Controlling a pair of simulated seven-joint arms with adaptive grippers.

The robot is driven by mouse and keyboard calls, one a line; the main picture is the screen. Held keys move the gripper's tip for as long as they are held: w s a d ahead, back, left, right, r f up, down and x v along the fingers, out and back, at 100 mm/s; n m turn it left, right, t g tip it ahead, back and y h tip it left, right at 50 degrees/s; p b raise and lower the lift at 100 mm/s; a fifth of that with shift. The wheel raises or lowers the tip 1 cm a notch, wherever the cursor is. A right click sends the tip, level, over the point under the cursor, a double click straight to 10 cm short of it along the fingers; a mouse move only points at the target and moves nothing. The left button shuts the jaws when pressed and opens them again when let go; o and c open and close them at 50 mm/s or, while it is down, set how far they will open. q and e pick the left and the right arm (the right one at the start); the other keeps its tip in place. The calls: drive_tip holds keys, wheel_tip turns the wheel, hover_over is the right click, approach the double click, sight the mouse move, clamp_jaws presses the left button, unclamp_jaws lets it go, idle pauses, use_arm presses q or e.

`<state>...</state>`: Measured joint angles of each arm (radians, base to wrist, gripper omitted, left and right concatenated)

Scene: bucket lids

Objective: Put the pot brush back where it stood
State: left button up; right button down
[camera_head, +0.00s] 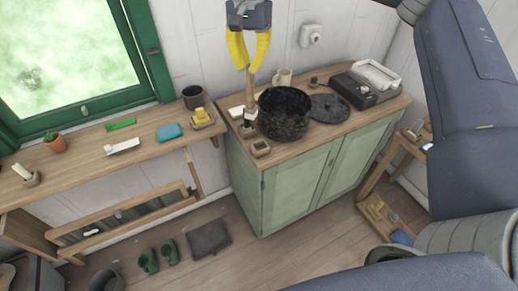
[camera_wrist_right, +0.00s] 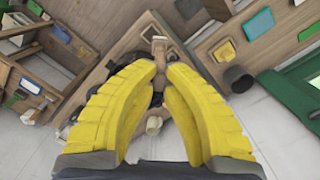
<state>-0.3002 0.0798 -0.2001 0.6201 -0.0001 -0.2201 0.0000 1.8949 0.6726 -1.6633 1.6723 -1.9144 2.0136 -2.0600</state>
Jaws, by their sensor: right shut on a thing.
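The pot brush (camera_head: 250,90) has a pale wooden handle and hangs roughly upright below my right gripper (camera_head: 248,66). The yellow fingers of that gripper are shut on the handle's upper part. In the right wrist view the fingers (camera_wrist_right: 160,64) close towards each other, and the brush is mostly hidden between and beyond them. The brush's lower end is over the left end of the cabinet top, left of the black pot (camera_head: 284,118); I cannot tell whether it touches anything. My left gripper is not in view.
A dark box (camera_head: 358,92) fills the right back. The window shelf (camera_head: 85,151) at left holds a dark cup (camera_head: 193,97) and small items. The front cabinet edge is clear.

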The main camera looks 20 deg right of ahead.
sight(251, 93)
wheel_tip(251, 93, up, 4)
drive_tip(key=d+m, duration=0.3)
drive_tip(key=m, duration=0.5)
wheel_tip(251, 93, down, 20)
drive_tip(key=shift+s+a+t, duration=0.3)
drive_tip(key=shift+f, duration=0.2)
drive_tip(key=c, duration=1.5)
unclamp_jaws()
wheel_tip(251, 93, up, 12)
drive_tip(key=shift+d, duration=0.4)
